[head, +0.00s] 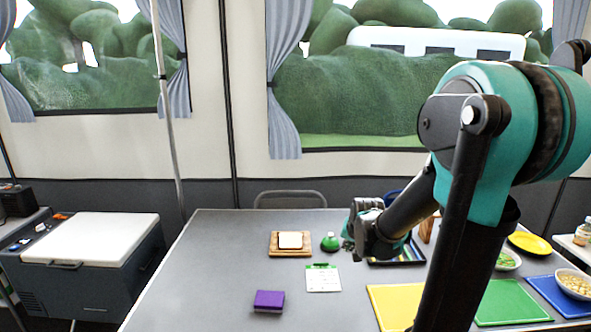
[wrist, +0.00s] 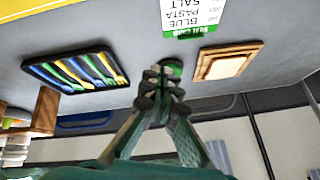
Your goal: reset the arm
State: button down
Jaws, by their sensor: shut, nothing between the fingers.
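My gripper (head: 350,232) is above the grey table (head: 220,270), near its middle, at the end of my bent arm. In the wrist view my gripper (wrist: 163,76) has its fingertips together with nothing seen between them. A small green round object (head: 330,242) stands on the table just left of the gripper in the head view. In the wrist view the fingertips partly hide that green object (wrist: 174,66).
A wooden board (head: 291,252) with a pale square piece, a printed card (head: 323,278) and a purple block (head: 268,301) lie on the table. A cutlery tray (wrist: 75,72) is beside the gripper. Yellow (head: 393,305), green and blue mats lie right. The table's left side is bare.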

jog(key=s+f+n+g, duration=0.1)
jog(key=s+f+n, duration=0.1)
jog(key=s, duration=0.8)
jog(key=s+d+f+n+g, duration=0.1)
jog(key=s+f, duration=0.2)
jog(key=s, duration=0.7)
jog(key=shift+s+d+n, duration=0.3)
jog(key=shift+n, duration=0.1)
jog(key=shift+f, duration=0.1)
